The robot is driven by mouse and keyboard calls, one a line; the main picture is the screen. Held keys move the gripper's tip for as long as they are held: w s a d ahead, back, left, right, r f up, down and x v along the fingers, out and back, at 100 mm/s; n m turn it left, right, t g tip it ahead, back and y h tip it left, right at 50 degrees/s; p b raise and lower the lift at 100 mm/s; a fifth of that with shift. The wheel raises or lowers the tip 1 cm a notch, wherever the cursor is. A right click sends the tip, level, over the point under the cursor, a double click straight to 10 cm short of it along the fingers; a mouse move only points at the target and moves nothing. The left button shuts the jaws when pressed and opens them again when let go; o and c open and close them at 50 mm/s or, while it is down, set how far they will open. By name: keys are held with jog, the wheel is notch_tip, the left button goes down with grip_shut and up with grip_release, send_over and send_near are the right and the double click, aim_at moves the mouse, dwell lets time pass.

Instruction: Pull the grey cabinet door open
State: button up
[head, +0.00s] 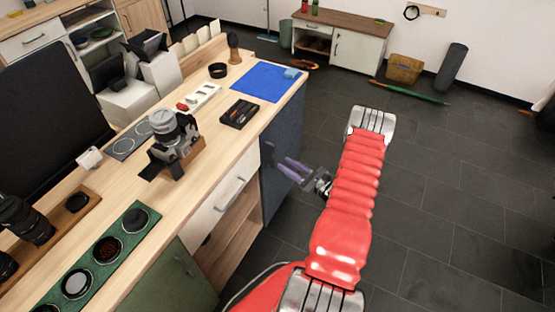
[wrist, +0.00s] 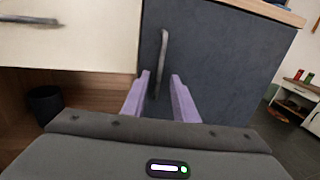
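The dark blue-grey cabinet door (head: 285,132) is at the right end of the wooden counter and looks closed. It fills the middle of the wrist view (wrist: 225,65). Its upright metal bar handle (wrist: 163,48) is near the door's left edge. My gripper (head: 276,166) has two purple fingers and is in front of the door at the handle. In the wrist view my gripper (wrist: 160,76) is open, with one finger to each side of the handle's line. The handle's lower end reaches down between the fingers. I cannot tell whether either finger touches it.
A cream drawer (head: 229,188) with a bar handle is left of the door, above an open shelf holding a dark bin (wrist: 45,104). A green cabinet door (head: 170,280) is nearer. The counter (head: 215,140) carries several items. The tiled floor (head: 440,190) to the right is clear.

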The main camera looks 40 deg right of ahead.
jog(key=w, duration=0.5)
jog(key=shift+w+a, duration=0.35)
jog(key=shift+a, duration=0.05)
jog(key=shift+c, duration=0.6)
grip_shut()
dwell(0.5)
